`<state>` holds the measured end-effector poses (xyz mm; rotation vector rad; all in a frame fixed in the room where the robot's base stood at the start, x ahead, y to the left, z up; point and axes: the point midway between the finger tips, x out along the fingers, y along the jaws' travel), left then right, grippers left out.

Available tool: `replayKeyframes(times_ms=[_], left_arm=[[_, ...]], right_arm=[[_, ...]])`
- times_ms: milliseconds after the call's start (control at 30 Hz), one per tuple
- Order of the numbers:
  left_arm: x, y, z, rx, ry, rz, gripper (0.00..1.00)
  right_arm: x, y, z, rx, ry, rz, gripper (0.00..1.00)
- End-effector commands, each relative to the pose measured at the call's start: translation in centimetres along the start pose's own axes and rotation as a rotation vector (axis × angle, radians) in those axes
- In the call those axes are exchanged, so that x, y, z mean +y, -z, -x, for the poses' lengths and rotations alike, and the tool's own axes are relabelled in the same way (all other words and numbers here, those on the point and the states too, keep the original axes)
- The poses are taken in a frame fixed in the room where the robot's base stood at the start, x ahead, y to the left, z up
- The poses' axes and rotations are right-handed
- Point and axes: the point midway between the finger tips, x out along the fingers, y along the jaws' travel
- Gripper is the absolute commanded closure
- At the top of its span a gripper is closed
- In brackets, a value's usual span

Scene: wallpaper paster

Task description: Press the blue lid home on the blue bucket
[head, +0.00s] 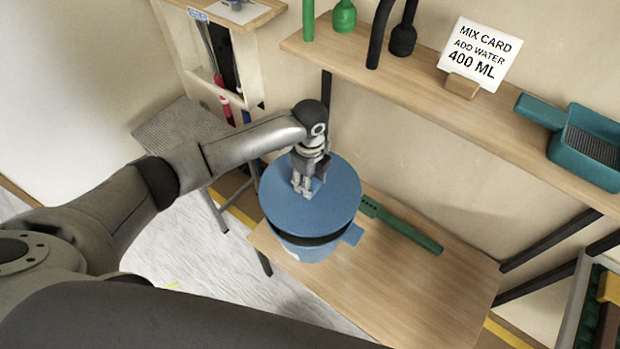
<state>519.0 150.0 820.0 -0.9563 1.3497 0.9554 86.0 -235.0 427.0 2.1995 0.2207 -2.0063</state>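The blue lid (335,205) is a flat round disc over the blue bucket (305,252) on the wooden bench. A dark gap shows between the lid's near edge and the bucket, so the lid sits above the rim there; the far side is hidden. A small blue tab (352,234) sticks out at the bucket's right side. My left gripper (304,188) points down at the middle of the lid, its fingers close together on the lid's small raised grip, which they mostly cover. My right gripper is not in view.
A green long tool (405,226) lies on the bench (430,285) right of the bucket. A shelf (420,95) above holds a mix card (478,54), green and black tools, and a teal tray (590,150). The bench's right front is clear.

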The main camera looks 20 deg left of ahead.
Motion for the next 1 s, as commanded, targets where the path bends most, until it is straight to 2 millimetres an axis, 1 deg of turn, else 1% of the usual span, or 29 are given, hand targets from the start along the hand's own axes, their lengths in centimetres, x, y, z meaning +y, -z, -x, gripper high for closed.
replayKeyframes(times_ms=[233, 400, 800, 1000], left_arm=[[0.0, 0.0, 0.1, 0.0, 0.0, 0.001, 0.86], [0.0, -0.1, 0.3, 0.0, 0.0, 0.001, 0.86], [0.0, 0.0, -3.8, -0.001, 0.001, -0.001, 0.86], [0.0, 0.0, -5.4, 0.0, 0.0, 0.0, 0.86]], right_arm=[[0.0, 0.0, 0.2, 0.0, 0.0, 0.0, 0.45], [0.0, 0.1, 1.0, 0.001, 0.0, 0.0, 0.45], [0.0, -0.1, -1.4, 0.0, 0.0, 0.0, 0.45], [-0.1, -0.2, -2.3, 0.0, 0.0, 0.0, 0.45]])
